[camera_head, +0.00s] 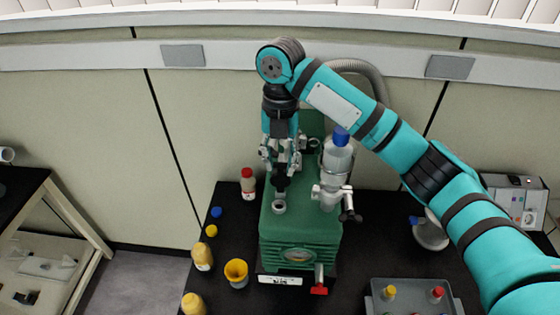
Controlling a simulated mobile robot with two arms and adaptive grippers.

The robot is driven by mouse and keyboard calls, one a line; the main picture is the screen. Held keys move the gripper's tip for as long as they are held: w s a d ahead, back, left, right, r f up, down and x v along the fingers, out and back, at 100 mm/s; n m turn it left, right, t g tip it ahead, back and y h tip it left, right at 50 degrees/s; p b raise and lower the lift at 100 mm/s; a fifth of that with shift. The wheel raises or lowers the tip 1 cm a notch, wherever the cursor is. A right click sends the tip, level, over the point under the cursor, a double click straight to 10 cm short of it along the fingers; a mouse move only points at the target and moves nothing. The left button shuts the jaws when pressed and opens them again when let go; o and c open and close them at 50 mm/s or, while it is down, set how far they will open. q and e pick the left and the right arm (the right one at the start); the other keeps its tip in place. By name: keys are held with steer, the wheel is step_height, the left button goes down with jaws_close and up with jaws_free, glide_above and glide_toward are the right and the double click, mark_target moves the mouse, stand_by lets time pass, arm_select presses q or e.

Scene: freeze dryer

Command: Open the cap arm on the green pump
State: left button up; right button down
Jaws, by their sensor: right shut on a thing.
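The green pump (287,233) stands on the black bench, with a round gauge on its front and a red-handled valve (319,285) at its lower right. On its top is a small silver ring-shaped port (279,207), its opening visible. A small black part, seemingly the cap arm (280,184), sits just behind the port, at my right gripper's fingertips. My right gripper (281,170) points down over the pump top and is shut on this black part. The fingers partly hide it, so its exact angle cannot be told. My left gripper is not in view.
A clear bottle with a blue cap (338,155) stands on silver valve fittings (330,195) close right of the gripper. A red-capped bottle (248,183), yellow bottles and a yellow cup (236,273) stand left. A grey tray (450,304) lies front right.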

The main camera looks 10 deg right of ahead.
steer(key=shift+w+d+f+g+y, duration=0.15)
steer(key=shift+w+g, duration=0.65)
steer(key=shift+w+d+f+g+y, duration=0.1)
steer(key=shift+w+d+g+y, duration=0.05)
steer(key=shift+w+g, duration=0.65)
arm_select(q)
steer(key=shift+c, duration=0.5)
arm_select(e)
steer(key=shift+s, duration=0.1)
